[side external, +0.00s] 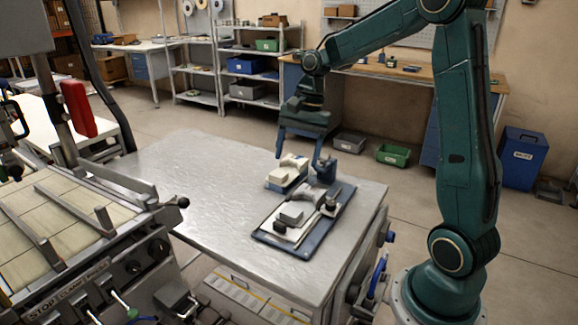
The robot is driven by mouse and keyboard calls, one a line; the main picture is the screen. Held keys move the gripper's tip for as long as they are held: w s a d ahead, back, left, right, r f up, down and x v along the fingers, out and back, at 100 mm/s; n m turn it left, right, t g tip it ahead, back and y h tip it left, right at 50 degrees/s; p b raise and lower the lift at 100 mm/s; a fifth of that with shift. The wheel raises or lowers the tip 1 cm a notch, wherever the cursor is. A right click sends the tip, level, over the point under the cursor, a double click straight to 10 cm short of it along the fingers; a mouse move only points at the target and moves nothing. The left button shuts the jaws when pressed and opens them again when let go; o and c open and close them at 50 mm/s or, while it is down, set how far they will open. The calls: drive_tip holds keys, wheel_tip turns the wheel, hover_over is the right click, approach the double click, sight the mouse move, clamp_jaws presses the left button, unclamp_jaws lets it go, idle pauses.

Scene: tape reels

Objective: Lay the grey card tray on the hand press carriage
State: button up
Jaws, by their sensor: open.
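My gripper (298,160) is open, its fingers pointing down and spread apart over the far part of the metal table (190,185). Below and between the fingers is a small blue-based piece with a white block on top (288,174). The fingers appear empty; whether they touch it I cannot tell. Nearer lies a flat blue plate (306,222) carrying a light grey block and dark fittings. I cannot tell for sure which piece is the grey card tray or the hand press carriage; small size blurs both. A dark blue block (325,170) stands by the right finger.
A large machine with a slatted bed (65,225) and a red part (79,108) stands at left. The table's left half is bare. Behind are shelves with bins (248,66), a workbench (400,72), and a green bin (393,155) on the floor.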

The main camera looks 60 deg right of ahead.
drive_tip(key=s+a+r+n+t+h, duration=0.2)
drive_tip(key=s+a+r+n, duration=0.4)
drive_tip(key=s+a, duration=0.15)
drive_tip(key=s+a+n+t, duration=0.2)
drive_tip(key=s+a+n, duration=0.2)
drive_tip(key=s+n, duration=0.3)
drive_tip(key=shift+s+r+n+t+h, duration=0.4)
drive_tip(key=shift+s+r, duration=0.05)
drive_tip(key=shift+s, duration=2)
